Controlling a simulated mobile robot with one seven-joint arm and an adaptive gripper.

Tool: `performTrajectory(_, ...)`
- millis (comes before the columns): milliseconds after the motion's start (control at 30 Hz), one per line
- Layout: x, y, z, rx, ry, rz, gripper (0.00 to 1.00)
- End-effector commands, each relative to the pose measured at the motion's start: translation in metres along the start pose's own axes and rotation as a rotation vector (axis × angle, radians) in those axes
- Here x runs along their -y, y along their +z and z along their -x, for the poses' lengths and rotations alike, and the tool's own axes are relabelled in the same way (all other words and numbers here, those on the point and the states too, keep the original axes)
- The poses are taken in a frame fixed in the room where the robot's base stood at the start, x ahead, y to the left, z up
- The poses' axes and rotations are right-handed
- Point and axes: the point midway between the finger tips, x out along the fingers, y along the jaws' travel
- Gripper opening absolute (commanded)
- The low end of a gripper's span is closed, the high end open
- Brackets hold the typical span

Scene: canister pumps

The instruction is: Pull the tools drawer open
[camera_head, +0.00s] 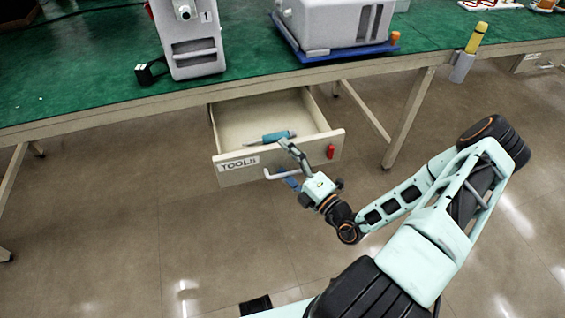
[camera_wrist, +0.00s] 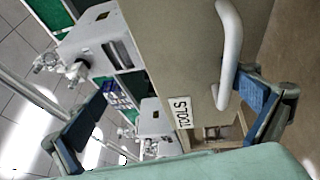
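The tools drawer (camera_head: 240,173), with a white "TOOLS" label (camera_head: 239,164) on its front, stands pulled out under the green bench, its inside showing. A white bar handle (camera_head: 282,175) is on its front; it also shows large in the wrist view (camera_wrist: 231,55). My gripper (camera_head: 288,163) is at the drawer front by the handle. In the wrist view its fingers are spread wide, with the drawer front (camera_wrist: 178,50) between them in the picture. The right finger's blue pad is close beside the handle; I cannot tell whether they touch. A teal-handled tool (camera_head: 279,136) lies in the drawer.
A grey pump unit marked 1 (camera_head: 195,55) and another grey machine on a blue tray (camera_head: 345,55) stand on the bench (camera_head: 95,75). A red piece (camera_head: 331,152) is on the drawer front. A bench leg (camera_head: 408,120) stands right of the drawer. The floor left is clear.

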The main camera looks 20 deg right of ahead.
Motion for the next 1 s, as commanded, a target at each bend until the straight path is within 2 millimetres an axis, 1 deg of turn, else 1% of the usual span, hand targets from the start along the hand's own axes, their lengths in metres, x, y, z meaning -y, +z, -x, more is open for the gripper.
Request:
performTrajectory(33, -0.032, 0.012, -0.005, 0.023, 0.073, 0.027, 0.81)
performTrajectory(200, -0.036, 0.012, -0.005, 0.025, 0.072, 0.027, 0.81)
performTrajectory(367, -0.037, 0.012, -0.005, 0.025, 0.072, 0.027, 0.81)
performTrajectory(400, -0.01, 0.001, -0.003, -0.012, -0.016, 0.017, 0.8)
performTrajectory(467, -0.01, 0.001, -0.002, -0.011, -0.016, 0.017, 0.76)
performTrajectory(633, -0.01, 0.0, 0.007, -0.012, -0.017, 0.014, 0.71)
performTrajectory(1000, -0.008, -0.001, 0.033, -0.012, -0.016, 0.012, 0.7)
